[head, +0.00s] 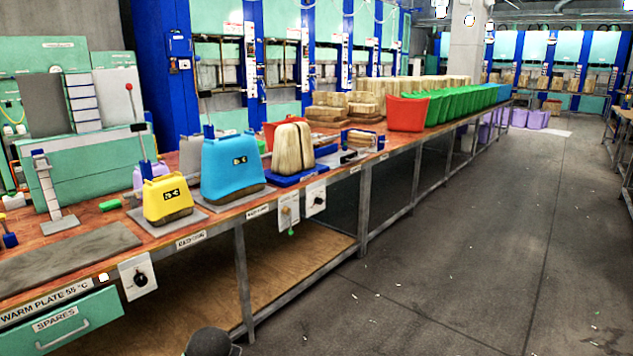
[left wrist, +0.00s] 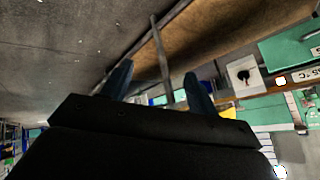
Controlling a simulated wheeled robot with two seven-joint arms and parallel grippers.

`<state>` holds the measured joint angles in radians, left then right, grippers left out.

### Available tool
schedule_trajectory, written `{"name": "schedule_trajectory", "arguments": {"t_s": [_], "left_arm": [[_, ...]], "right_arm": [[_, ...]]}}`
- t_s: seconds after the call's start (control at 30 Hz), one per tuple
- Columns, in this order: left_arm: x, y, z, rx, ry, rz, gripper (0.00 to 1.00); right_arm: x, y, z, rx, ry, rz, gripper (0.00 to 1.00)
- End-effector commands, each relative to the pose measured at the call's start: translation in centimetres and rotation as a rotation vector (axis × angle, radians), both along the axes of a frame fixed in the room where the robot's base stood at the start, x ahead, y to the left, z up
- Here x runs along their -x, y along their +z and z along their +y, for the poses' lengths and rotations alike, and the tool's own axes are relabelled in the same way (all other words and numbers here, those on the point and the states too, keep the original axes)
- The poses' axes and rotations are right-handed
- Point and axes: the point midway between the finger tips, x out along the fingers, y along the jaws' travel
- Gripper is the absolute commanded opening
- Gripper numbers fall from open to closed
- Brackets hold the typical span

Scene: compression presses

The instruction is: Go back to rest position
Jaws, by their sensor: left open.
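My left gripper (left wrist: 158,85) shows in the left wrist view with its two fingers apart and nothing between them. It hangs clear of the workbench, with the floor and the bench's lower shelf behind it. In the head view only a dark rounded part, likely of my own arm, shows at the bottom edge. My right gripper is in neither view.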

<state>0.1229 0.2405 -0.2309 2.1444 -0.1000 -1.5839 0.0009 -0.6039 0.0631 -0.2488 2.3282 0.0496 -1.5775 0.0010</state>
Motion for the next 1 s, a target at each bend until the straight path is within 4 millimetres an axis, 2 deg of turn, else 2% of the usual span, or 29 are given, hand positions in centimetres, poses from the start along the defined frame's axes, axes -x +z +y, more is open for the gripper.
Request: {"name": "schedule_trajectory", "arguments": {"t_s": [0.03,0.1,0.4,0.67,1.0], "left_arm": [[2.2,0.0,-1.2,0.037,-0.018,0.018,0.59],[4.9,-0.3,-2.7,0.083,-0.041,0.044,0.59],[15.6,-1.2,-7.1,0.239,-0.099,0.134,0.59],[24.0,-3.1,-8.9,0.313,-0.082,0.241,0.59],[34.3,-7.5,-10.2,0.363,-0.034,0.438,0.59]], "right_arm": [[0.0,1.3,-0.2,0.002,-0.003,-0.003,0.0],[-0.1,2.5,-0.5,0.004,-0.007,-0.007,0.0],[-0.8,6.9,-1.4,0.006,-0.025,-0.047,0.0],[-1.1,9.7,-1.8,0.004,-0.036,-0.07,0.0],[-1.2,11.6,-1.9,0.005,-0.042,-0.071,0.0]]}}
